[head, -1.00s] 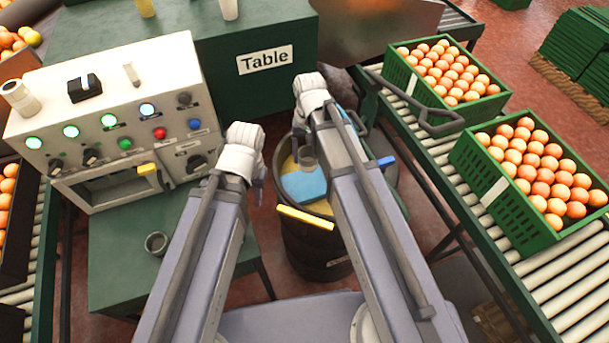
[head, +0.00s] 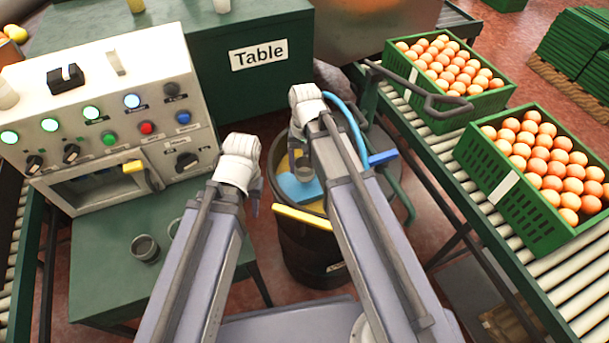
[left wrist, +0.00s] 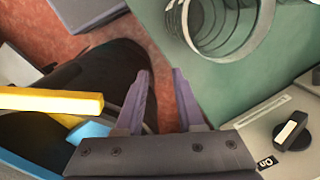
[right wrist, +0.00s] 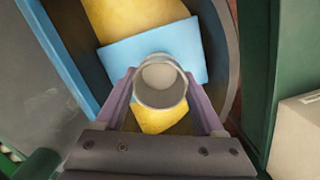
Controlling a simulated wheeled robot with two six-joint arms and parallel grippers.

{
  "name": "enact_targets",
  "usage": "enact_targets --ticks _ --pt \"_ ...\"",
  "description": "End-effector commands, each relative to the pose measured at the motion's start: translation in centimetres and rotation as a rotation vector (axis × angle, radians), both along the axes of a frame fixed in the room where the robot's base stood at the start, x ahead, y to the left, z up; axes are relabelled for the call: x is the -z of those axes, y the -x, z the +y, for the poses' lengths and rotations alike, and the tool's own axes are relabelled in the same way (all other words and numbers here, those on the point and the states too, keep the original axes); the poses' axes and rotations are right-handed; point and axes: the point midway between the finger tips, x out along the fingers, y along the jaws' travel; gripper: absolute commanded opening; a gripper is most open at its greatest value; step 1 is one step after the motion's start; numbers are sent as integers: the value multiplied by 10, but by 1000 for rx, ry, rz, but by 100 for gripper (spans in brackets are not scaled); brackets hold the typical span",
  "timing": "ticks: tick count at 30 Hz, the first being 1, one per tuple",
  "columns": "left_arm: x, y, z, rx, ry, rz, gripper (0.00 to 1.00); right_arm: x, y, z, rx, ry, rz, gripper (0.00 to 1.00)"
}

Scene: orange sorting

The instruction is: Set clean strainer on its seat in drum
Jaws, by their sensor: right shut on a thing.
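My right gripper (right wrist: 162,104) is shut on a small pale grey cup-shaped strainer (right wrist: 160,82). It holds the strainer over the open black drum (head: 315,255). The strainer also shows in the head view (head: 304,169). Inside the drum are yellow surfaces (right wrist: 130,14) and a light blue piece (right wrist: 185,45), below the strainer. I cannot make out the seat or the height of the strainer above it. My left gripper (left wrist: 162,80) is open and empty, left of the drum. A yellow bar (head: 303,217) sticks out at the drum's near rim.
A grey cup (head: 145,248) stands on the low green table (head: 110,285), below the control panel (head: 100,110). A blue hose (head: 352,120) and blue lever (head: 382,158) are at the drum's right. Orange crates (head: 520,200) stand on the right-hand conveyor.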

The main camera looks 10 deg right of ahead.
Motion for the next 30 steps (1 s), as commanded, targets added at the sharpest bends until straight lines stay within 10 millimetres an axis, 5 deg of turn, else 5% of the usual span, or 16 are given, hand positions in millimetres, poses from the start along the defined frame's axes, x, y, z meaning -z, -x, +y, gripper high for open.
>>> enact_targets --ticks 9,23,24,30 --pt "37 0 0 0 0 0 37 37 0 0 0 0 0 14" --pt "41 0 0 0 0 0 37 41 0 0 0 0 0 14" --pt "39 0 0 0 0 0 37 39 0 0 0 0 0 75" --pt "39 0 0 0 0 0 37 39 0 0 0 0 0 98"
